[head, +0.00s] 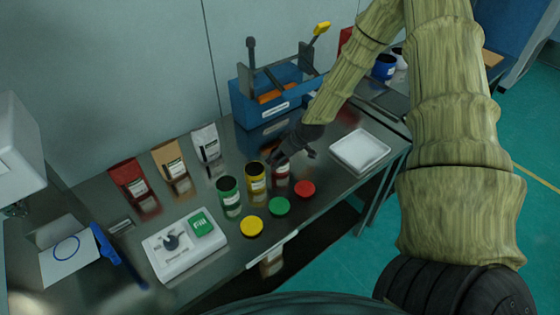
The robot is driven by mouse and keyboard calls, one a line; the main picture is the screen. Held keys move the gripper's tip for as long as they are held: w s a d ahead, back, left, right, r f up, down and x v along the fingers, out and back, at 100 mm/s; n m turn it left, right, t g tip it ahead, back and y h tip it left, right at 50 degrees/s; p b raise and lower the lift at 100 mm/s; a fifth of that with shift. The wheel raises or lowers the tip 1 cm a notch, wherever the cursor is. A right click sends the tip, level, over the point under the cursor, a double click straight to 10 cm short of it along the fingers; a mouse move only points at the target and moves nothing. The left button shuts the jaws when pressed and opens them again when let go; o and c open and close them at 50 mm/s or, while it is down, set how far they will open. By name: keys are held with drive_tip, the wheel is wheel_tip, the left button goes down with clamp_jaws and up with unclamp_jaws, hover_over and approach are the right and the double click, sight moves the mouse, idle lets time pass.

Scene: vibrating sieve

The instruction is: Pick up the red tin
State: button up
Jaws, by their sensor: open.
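The red tin (281,177) stands upright on the metal bench, at the right end of a row beside a yellow tin (256,178) and a green tin (230,197). It has a pale label on its front. My gripper (291,158) is over the red tin's top and hides its upper part. The fingers are open, small and dark here, and I cannot tell whether they touch the tin. A red lid (305,189) lies on the bench just right of the red tin.
A green lid (279,206) and a yellow lid (251,226) lie in front. A white tray (359,151) is to the right. A blue toolbox (246,108) stands behind. Red, tan and white bags (206,144) and a white device (184,245) are to the left.

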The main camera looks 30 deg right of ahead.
drive_tip(key=shift+x, duration=0.9)
drive_tip(key=c, duration=1.1)
